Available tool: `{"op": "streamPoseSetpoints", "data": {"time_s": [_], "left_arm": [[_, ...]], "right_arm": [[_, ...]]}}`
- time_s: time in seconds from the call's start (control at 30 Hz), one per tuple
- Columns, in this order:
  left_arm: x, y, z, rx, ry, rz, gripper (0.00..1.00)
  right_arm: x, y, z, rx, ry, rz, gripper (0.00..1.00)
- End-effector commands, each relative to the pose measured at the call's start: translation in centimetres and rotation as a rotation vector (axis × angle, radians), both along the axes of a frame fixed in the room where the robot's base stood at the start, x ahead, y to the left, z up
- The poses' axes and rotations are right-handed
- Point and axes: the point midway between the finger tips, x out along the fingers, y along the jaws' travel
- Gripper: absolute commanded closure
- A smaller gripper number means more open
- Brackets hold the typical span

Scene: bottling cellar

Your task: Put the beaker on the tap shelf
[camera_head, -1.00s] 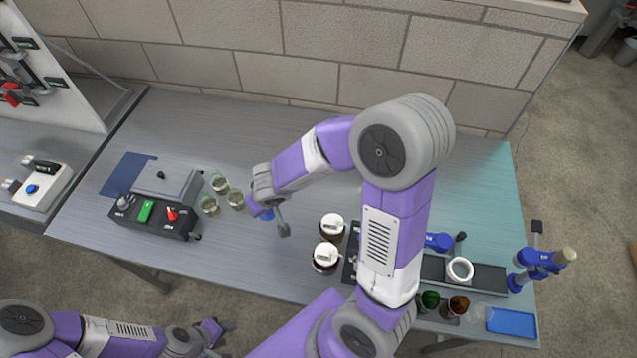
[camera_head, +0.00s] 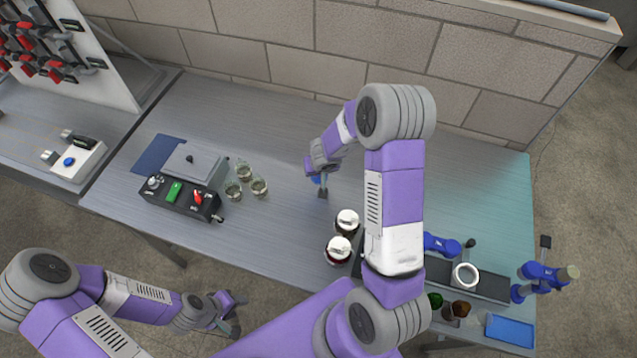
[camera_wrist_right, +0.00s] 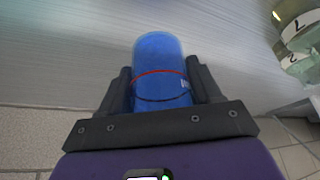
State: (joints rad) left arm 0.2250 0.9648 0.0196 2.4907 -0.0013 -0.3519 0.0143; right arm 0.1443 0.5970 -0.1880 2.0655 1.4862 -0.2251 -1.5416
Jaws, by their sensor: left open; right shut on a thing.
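A blue cylinder with a red and a dark ring, which looks like the beaker (camera_wrist_right: 160,75), is held between the fingers of my right gripper (camera_wrist_right: 163,92). In the head view this gripper (camera_head: 321,188) is over the middle of the bench and is shut on it; only a bit of blue shows there. A dark shelf (camera_head: 495,288) with blue tap-like parts (camera_head: 441,244) at the right looks like the tap shelf; my right arm covers its left part. A white ring-topped vessel (camera_head: 466,276) stands on it. My left gripper (camera_head: 234,313) is open and empty in front of the bench.
Three glasses (camera_head: 260,188) of pale liquid stand left of my right gripper, beside a grey-lidded control box (camera_head: 180,198). Two white-lidded jars (camera_head: 339,250) stand near the shelf. Dark glasses (camera_head: 461,309) and a blue tray (camera_head: 510,330) are front right. The bench's back is clear.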

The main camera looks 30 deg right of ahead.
Motion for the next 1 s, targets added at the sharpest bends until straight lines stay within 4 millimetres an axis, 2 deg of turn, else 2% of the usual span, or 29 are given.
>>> {"op": "streamPoseSetpoints", "data": {"time_s": [0.03,0.27,0.57,1.0], "left_arm": [[0.0,0.0,-1.3,0.0,0.0,0.0,0.57],[0.0,0.0,-2.3,0.0,0.0,0.0,0.57],[0.0,0.0,-5.2,0.0,0.0,0.0,0.57],[0.0,0.0,-5.4,0.0,-0.001,0.0,0.57]], "right_arm": [[0.0,0.0,-1.4,0.0,0.0,0.0,0.67],[0.0,0.0,-2.4,0.0,-0.001,0.0,0.67],[0.0,0.0,-5.6,0.0,-0.001,0.001,0.67],[0.0,0.0,-6.0,-0.001,-0.001,0.001,0.67]]}}
